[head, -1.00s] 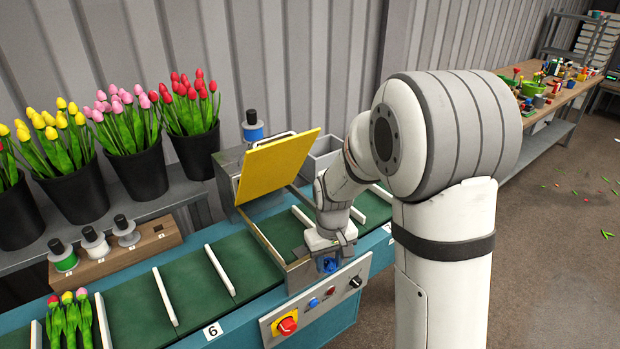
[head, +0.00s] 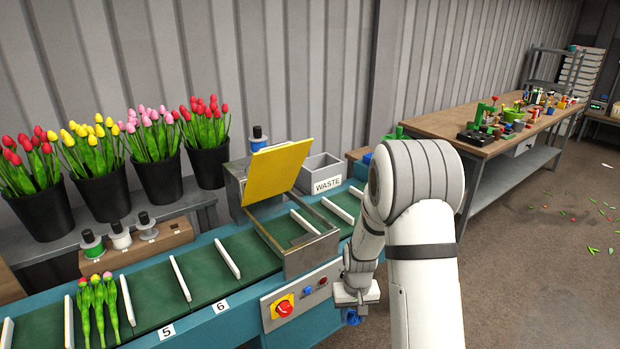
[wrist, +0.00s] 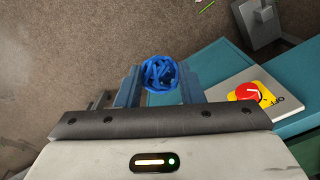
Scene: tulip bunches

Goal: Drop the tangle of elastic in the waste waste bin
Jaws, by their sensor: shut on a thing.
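The tangle of elastic is a blue knotted ball (wrist: 160,73), held between the two fingers of my gripper (wrist: 158,88) in the wrist view. My gripper is shut on it. In the head view the blue tangle (head: 352,317) shows below my gripper (head: 354,311), in front of the machine's front side and right of its control panel. The waste bin (head: 322,176) is a grey open box labelled WASTE, behind the conveyor and right of the raised yellow lid. Its inside is partly visible; its floor is hard to make out.
The yellow lid (head: 275,172) stands raised over the metal frame on the green conveyor (head: 150,298). The control panel (head: 300,289) has a red knob. Black buckets of tulips (head: 158,178) stand at the back left. A cluttered workbench (head: 470,146) stands at the right.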

